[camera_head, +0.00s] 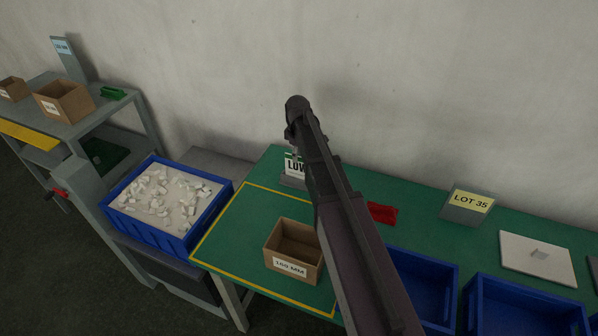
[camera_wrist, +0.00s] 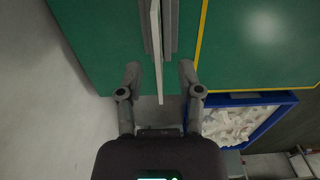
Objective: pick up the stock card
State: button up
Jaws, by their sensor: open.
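The stock card (camera_head: 293,166), white with a green band and dark letters that seem to read "LOW", stands upright in a grey holder (camera_head: 292,182) at the back of the green table. My arm hides its right part. In the wrist view the card (camera_wrist: 157,45) shows edge-on as a thin pale strip, with the grey holder (camera_wrist: 172,30) beside it. My gripper (camera_wrist: 160,72) is open, with one finger on each side of the card and a visible gap to both. I cannot make out the fingers in the head view.
A cardboard box (camera_head: 292,254) stands inside the yellow outline in front of the card. A blue bin of white parts (camera_head: 190,235) is at left. A red item (camera_head: 382,212), a LOT 35 sign (camera_head: 468,203) and blue bins (camera_head: 425,262) lie right. The wall (camera_head: 400,90) is close behind.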

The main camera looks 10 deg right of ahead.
aim_at(298, 164)
jog(key=shift+f+b, duration=2.05)
jog(key=shift+f, duration=0.2)
grip_shut()
